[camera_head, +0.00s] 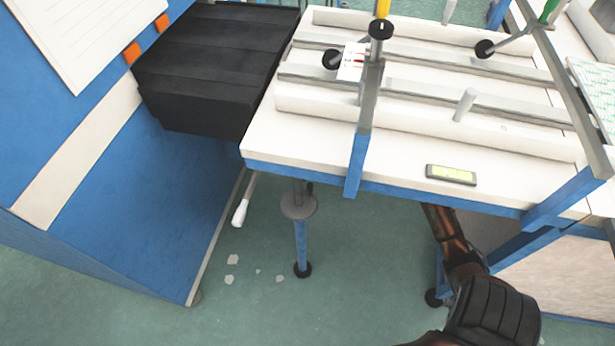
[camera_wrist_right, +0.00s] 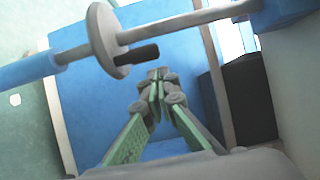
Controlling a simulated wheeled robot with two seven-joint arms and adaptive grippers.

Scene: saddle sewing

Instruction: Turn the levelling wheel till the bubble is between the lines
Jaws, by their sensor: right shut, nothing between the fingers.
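The levelling wheel (camera_head: 299,205) is a grey disc on a leg under the table's front left corner. In the right wrist view the wheel (camera_wrist_right: 101,40) shows at the upper left with a dark crank handle (camera_wrist_right: 138,55). My right gripper (camera_wrist_right: 158,80) has green finger pads. It is shut and empty, just beyond the handle's end in the picture and apparently apart from it. In the head view it is hidden under the table. The spirit level (camera_head: 451,174) lies on the table's front edge with a yellow-green vial; its bubble is too small to place. My left gripper is out of view.
The white table (camera_head: 300,143) has rails and clamps on top. A black box-like block (camera_head: 210,70) and a blue panel (camera_head: 110,200) stand to the left. A white-tipped lever (camera_head: 241,212) hangs left of the wheel. The green floor (camera_head: 350,310) is open below.

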